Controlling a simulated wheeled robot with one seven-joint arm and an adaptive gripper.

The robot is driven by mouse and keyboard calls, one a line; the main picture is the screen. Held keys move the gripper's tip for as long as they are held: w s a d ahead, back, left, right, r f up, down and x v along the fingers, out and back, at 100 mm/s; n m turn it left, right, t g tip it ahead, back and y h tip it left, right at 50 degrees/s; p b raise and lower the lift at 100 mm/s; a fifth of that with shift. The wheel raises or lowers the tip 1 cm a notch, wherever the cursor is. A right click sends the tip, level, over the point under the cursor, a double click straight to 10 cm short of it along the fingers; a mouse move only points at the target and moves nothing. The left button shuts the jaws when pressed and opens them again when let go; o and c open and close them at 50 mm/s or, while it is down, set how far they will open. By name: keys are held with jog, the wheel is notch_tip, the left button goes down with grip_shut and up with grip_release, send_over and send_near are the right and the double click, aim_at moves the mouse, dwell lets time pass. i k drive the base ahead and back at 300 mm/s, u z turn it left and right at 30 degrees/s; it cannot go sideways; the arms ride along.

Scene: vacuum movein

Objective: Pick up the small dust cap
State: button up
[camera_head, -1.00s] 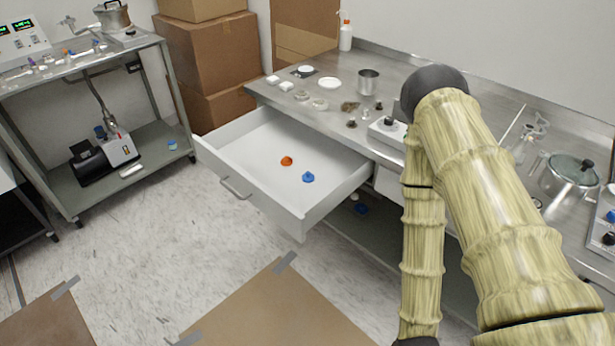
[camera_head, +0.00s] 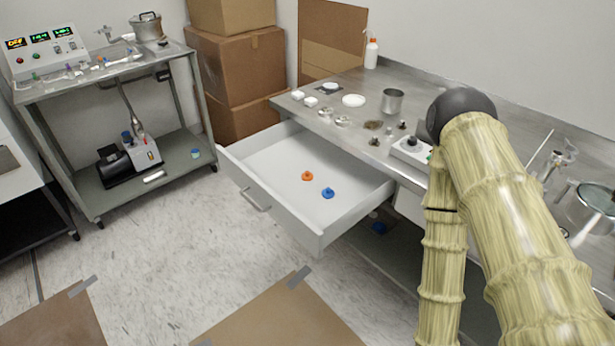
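Two small caps lie apart on the white floor of the open drawer: an orange one (camera_head: 307,176) and a blue one (camera_head: 328,193). Each has a small raised knob. I cannot tell which of them the task calls the small dust cap. The drawer (camera_head: 285,222) is pulled out from under the steel bench. My arm bends at the right of the view, and its lower part runs out of the bottom edge. My gripper is out of view, so its state and place are hidden.
The steel bench (camera_head: 348,95) holds dishes, a metal cup (camera_head: 392,101) and a pot (camera_head: 590,208). Another blue item (camera_head: 379,228) lies beneath the bench. A cart with a pump (camera_head: 128,163) stands left. Cardboard boxes (camera_head: 232,68) are stacked behind. Floor left of the drawer is clear.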

aim_at(306, 176)
jog(key=u, duration=1.55)
jog(key=i, duration=0.65)
jog(key=z, duration=0.25)
